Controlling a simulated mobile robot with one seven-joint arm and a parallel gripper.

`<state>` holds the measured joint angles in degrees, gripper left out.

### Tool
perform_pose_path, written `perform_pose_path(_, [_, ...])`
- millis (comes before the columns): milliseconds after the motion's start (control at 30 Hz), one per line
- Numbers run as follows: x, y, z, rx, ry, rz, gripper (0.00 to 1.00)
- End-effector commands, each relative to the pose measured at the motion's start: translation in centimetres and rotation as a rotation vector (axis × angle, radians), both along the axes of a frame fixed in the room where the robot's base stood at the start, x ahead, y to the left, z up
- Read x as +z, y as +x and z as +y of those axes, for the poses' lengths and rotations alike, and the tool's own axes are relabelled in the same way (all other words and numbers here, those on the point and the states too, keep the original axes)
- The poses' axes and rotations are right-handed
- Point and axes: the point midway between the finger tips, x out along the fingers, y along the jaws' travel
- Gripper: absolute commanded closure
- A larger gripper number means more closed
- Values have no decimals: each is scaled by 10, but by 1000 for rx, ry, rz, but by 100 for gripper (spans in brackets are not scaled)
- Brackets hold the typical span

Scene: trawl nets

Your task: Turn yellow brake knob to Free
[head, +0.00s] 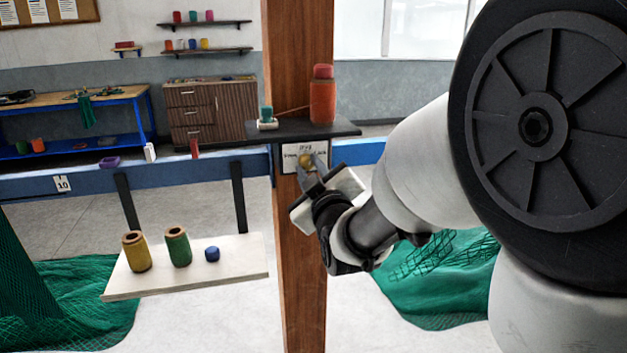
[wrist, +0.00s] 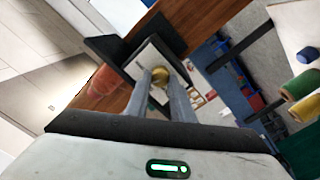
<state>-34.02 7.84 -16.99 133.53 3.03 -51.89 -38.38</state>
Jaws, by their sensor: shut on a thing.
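The yellow brake knob (head: 305,160) sits on a white label plate (head: 291,155) fixed to the wooden post, just below a dark shelf. The plate carries lettering that is partly hidden by my gripper and too small to read fully. My gripper (head: 312,170) reaches the plate from the lower right and is shut on the knob. In the wrist view the yellow knob (wrist: 159,78) shows between the two fingertips (wrist: 160,84), in front of the white plate (wrist: 150,62). The knob's pointing direction cannot be told.
The dark shelf (head: 345,129) above the knob bears an orange-red spool (head: 323,102) and a small teal item (head: 266,115). The wooden post (head: 302,250) runs down below. At lower left, a pale board (head: 235,270) holds yellow and green spools and a blue piece. Green nets hang on both sides.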

Motion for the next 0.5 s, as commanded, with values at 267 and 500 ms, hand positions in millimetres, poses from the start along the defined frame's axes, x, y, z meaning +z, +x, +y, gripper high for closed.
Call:
perform_pose_path(267, [-4, 0, 0, -1, -251, -75, 100])
perform_pose_path(500, [-4, 0, -1, -2, -471, -139, 100])
